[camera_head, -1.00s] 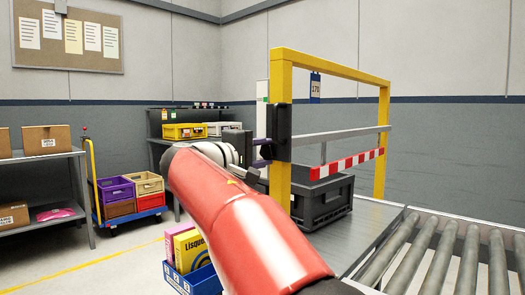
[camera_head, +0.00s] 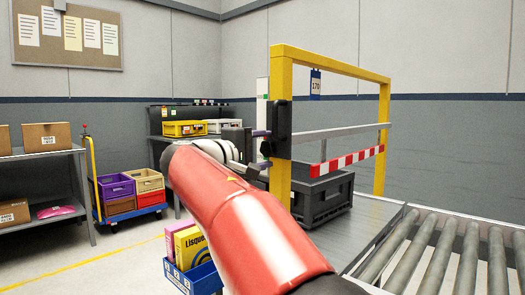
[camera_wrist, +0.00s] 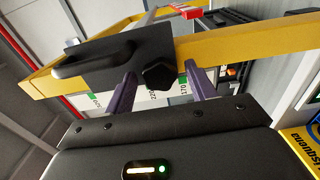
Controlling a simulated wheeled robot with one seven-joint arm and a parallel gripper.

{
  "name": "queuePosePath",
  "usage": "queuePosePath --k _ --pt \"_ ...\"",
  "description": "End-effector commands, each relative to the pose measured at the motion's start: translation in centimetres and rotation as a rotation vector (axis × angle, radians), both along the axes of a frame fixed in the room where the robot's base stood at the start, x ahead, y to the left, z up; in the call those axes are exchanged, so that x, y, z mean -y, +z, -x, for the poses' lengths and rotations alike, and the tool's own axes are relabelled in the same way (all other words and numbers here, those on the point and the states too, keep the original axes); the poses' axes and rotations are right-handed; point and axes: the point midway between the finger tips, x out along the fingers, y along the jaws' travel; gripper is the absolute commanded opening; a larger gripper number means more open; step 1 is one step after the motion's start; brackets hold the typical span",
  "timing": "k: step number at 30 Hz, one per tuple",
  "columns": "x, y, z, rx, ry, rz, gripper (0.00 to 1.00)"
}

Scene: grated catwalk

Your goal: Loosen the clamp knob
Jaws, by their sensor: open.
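The black clamp (camera_head: 279,118) sits on the left post of the yellow frame (camera_head: 284,62); it also shows in the wrist view (camera_wrist: 120,50) with a bar handle at its left. The dark lobed clamp knob (camera_wrist: 159,77) stands out from its face. My gripper (camera_head: 262,149) is open at the clamp. In the wrist view its two purple fingers (camera_wrist: 159,87) lie one on each side of the knob, with visible gaps. Whether the fingertips reach past the knob's face is hard to tell.
A grey rail (camera_head: 345,132) and a red-white striped bar (camera_head: 348,162) cross the frame. A dark crate (camera_head: 322,203) sits under it, before the roller conveyor (camera_head: 440,255). A blue bin of boxes (camera_head: 195,277) stands below my arm. A white scale strip shows behind the fingers.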

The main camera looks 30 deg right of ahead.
Motion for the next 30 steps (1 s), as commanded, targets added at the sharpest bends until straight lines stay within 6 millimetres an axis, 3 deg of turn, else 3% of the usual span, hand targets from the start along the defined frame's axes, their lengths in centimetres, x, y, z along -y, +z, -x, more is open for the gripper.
queuePosePath --k 5,18,30 --pt "-0.6 0.0 0.2 0.001 0.002 0.0 0.56" --pt "-6.7 -0.1 2.4 0.0 0.002 0.0 0.56" --pt "-7.4 0.0 2.7 0.0 0.0 0.0 0.56"
